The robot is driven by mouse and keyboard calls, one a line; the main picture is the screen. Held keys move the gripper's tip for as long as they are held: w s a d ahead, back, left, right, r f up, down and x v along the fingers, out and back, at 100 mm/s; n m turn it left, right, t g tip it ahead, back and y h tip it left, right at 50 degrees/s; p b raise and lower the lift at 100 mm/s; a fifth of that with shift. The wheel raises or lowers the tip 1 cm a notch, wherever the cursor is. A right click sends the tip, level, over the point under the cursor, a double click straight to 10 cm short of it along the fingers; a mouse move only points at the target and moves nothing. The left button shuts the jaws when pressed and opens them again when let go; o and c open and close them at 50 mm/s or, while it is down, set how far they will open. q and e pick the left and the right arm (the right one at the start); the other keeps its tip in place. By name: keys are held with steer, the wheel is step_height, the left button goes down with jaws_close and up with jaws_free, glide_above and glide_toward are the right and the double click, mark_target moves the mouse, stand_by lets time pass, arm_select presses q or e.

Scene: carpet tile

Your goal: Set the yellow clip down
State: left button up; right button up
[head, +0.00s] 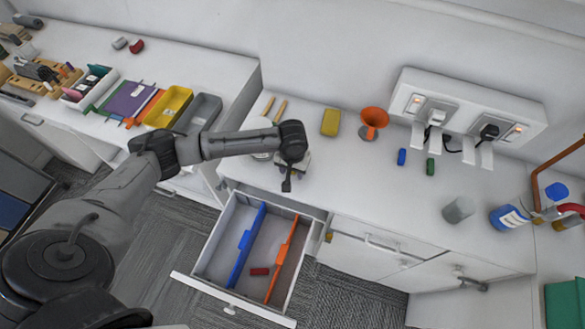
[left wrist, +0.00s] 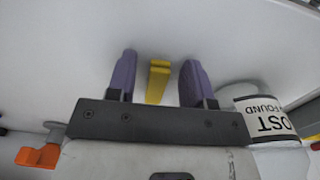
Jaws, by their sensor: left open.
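The yellow clip (left wrist: 158,80) shows in the left wrist view between the two purple fingers of my left gripper (left wrist: 155,82). There is a gap on each side of the clip, so the gripper is open and not holding it. The clip appears to rest on the white surface. In the head view my left gripper (head: 287,183) is over the front edge of the white counter, above the drawer's back edge. I cannot make out the clip there. My right gripper is not in view.
A labelled white tub (left wrist: 262,118) stands close beside the gripper. The open drawer (head: 214,283) has blue and orange dividers and a red block (head: 260,271). A yellow block (head: 330,122) and an orange funnel (head: 373,120) are on the counter (head: 370,190), whose middle is clear.

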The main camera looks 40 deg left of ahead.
arm_select(q)
step_height(320, 180, up, 12)
steer(key=s+d+f+m+t+h, duration=0.2)
steer(key=s+d+f+m, duration=0.4)
steer(key=s+d+f, duration=0.6)
steer(key=shift+m+t, duration=0.4)
steer(key=shift+t, duration=0.2)
steer(key=s, duration=0.2)
steer(key=s+d, duration=0.1)
steer(key=s, duration=0.3)
steer(key=shift+s+d+r, duration=0.3)
steer(key=shift+r, duration=0.05)
steer(key=shift+o, duration=0.6)
steer(key=s+a+y, duration=0.1)
steer(key=s+a, duration=0.3)
steer(key=s, duration=0.3)
steer(key=shift+s+y, duration=0.4)
steer(key=shift+a, duration=0.1)
